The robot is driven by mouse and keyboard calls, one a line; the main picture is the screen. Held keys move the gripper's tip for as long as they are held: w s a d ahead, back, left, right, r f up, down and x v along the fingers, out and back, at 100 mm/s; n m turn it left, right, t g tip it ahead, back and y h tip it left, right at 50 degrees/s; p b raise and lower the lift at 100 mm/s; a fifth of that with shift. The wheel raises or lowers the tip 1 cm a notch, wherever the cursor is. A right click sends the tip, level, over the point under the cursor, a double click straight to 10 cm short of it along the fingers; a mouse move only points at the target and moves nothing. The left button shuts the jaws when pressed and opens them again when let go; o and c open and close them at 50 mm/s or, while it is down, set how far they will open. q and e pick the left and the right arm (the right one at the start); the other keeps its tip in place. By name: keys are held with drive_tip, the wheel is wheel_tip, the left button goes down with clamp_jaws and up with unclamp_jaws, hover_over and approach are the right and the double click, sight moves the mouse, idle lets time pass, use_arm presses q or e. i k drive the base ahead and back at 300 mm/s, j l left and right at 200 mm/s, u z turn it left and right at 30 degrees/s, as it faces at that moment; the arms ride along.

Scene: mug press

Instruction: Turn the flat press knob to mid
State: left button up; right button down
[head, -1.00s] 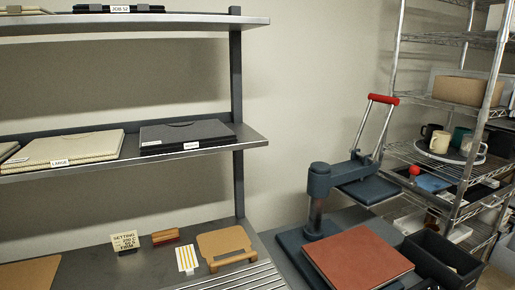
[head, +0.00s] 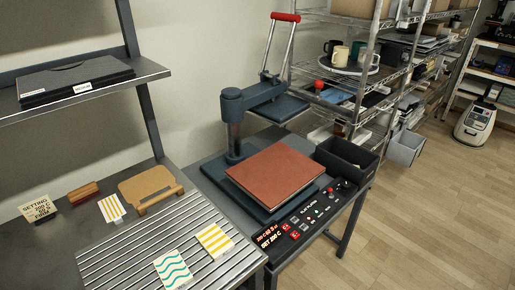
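The flat press (head: 232,128) stands on a dark table in the middle of the head view, its head swung aside to the right and its red-topped handle up. A reddish-brown pad (head: 275,172) lies on its base. Along the table's front edge is a control panel (head: 296,222) with red lit displays, small buttons and knobs. A red knob or button (head: 332,190) shows at the panel's right end. The knob's labels and setting are too small to read. Neither of my grippers is in view.
A setting card (head: 38,208) stands on the left bench. Patterned tiles (head: 215,240) lie on a ribbed rack. A black bin (head: 346,160) sits right of the press. Wire shelves (head: 340,75) with mugs stand behind. The floor (head: 440,210) at right is clear.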

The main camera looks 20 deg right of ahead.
sight(345, 186)
drive_tip(key=z, duration=1.4)
